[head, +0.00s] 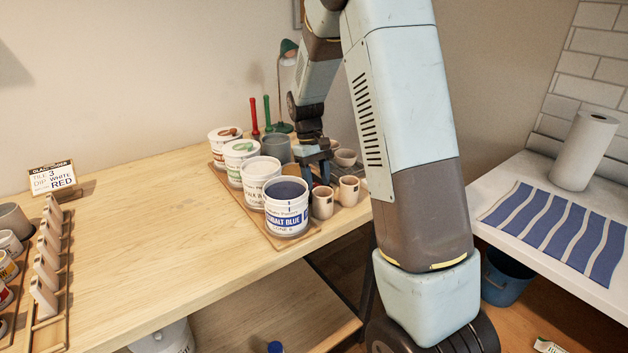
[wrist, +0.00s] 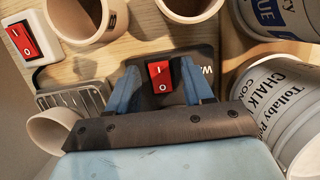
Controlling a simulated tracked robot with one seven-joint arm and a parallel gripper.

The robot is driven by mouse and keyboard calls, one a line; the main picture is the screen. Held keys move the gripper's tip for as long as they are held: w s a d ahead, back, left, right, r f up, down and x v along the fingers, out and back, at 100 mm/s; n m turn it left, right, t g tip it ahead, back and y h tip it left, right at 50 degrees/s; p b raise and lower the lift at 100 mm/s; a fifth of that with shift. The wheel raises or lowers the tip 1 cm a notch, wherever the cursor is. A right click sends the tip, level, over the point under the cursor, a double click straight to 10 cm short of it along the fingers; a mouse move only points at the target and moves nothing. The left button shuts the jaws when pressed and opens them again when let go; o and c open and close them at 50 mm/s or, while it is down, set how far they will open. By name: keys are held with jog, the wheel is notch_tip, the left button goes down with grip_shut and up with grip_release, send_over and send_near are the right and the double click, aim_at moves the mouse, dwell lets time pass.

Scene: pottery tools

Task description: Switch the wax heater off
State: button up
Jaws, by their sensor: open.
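A red rocker switch (wrist: 159,77) marked I and O sits on a dark plate (wrist: 207,58) in the wrist view. White lettering starting with W shows on that plate, partly covered by a finger. I cannot tell which side of the rocker is pressed. My gripper (wrist: 159,68) is open, its two blue fingers on either side of this switch, with nothing held. In the head view my gripper (head: 319,170) is low among the pots and mugs, and the switch is hidden there. A grey pot (head: 275,147) stands behind it; I cannot tell if it is the wax heater.
A second red switch (wrist: 22,42) on a white base is at the wrist view's upper left. Mugs (head: 348,190), a cobalt blue bucket (head: 287,215) and a chalk bucket (wrist: 280,100) crowd the gripper. A small bowl (head: 345,157) is behind. The table's middle (head: 160,200) is clear.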

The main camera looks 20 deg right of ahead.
jog(key=v, duration=1.3)
jog(key=shift+w+r, duration=0.2)
jog(key=shift+r, duration=0.1)
jog(key=shift+s, duration=0.1)
